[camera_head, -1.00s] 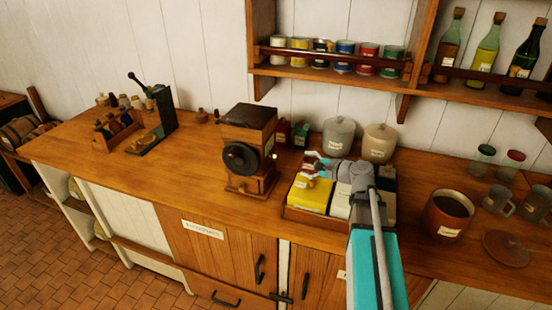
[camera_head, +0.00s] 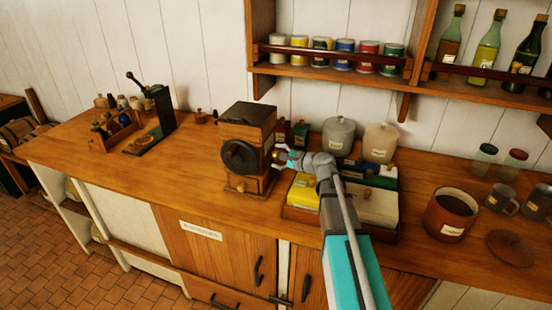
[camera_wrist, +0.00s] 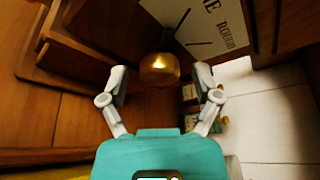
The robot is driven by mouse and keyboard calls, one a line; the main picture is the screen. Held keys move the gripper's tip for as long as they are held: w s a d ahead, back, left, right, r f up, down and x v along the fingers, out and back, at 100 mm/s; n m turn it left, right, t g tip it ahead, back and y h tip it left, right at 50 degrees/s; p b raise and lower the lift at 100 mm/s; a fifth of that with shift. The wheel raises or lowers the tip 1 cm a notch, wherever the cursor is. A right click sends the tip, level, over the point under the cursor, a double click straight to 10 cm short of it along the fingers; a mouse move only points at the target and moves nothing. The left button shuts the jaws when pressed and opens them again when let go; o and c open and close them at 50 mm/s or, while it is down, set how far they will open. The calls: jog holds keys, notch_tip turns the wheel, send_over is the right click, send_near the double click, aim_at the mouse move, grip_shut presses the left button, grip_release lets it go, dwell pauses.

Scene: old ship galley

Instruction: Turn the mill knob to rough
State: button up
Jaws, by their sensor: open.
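The wooden mill (camera_head: 249,118) with a dark round wheel (camera_head: 239,157) on its front stands on the counter. In the wrist view, a brass knob (camera_wrist: 160,68) sticks out from its side, beside a pale label plate (camera_wrist: 208,22). The plate reads "ROUGH", with part of another word ending in "NE" and a dark line. My gripper (camera_head: 280,157) is at the mill's right side. In the wrist view my gripper (camera_wrist: 167,84) is open, its fingers on either side of the knob, with gaps visible.
A tray of boxes, with a yellow box (camera_head: 303,190), lies under my arm. A brown pot (camera_head: 449,214) is at the right.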

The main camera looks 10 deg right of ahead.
jog(key=shift+w+a, duration=0.15)
jog(key=shift+c, duration=0.3)
grip_shut()
